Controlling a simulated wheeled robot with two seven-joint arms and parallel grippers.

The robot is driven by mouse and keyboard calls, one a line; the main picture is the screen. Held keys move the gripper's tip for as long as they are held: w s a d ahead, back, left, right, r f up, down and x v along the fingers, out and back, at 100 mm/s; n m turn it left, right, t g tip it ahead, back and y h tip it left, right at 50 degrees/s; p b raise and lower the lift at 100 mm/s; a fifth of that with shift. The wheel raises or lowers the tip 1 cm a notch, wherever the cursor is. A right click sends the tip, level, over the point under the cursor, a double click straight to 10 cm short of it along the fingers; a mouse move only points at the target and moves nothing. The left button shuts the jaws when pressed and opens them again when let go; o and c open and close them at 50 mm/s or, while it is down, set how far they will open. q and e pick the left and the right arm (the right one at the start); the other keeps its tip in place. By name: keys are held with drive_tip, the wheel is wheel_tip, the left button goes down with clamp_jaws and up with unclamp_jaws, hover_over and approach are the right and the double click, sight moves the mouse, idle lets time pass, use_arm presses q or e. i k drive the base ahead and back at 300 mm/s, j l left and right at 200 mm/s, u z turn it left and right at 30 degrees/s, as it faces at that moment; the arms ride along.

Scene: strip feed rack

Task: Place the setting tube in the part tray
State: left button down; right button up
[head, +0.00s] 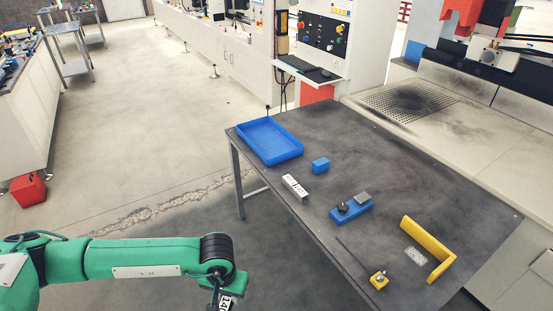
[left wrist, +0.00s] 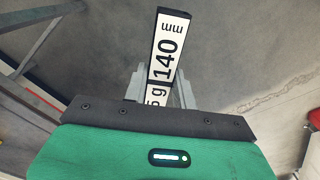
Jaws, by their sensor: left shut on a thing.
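The setting tube appears to be the long dark bar with a white label reading "140 mm" (left wrist: 167,50) in the left wrist view. My left gripper (left wrist: 160,88) is shut on it, with one grey finger on each side. The bar's far end sticks out beyond the fingers; its near end is hidden behind the gripper body. In the head view only part of the labelled bar (head: 227,302) shows at the bottom edge, below my green left arm and off the table. A shallow blue tray (head: 297,154), apparently the part tray, lies empty at the table's far left corner. My right gripper is out of view.
The dark table (head: 335,140) also holds a blue block (head: 320,165), a white labelled block (head: 295,187), a blue fixture (head: 350,211) with a black knob, a yellow angle piece (head: 440,268) and a small yellow base (head: 378,281) with a thin rod. Open floor lies left of the table.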

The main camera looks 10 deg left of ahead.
sight(268, 143)
drive_tip(key=i+j+z, duration=0.25)
drive_tip(key=i+j, duration=0.15)
drive_tip(key=j, duration=0.25)
drive_tip(key=i+j+z, duration=0.1)
drive_tip(key=j, duration=0.25)
drive_tip(key=i+j+z, duration=0.1)
drive_tip(key=j, duration=0.25)
drive_tip(key=i+j+z, duration=0.15)
drive_tip(key=j, duration=0.25)
drive_tip(key=i, duration=0.1)
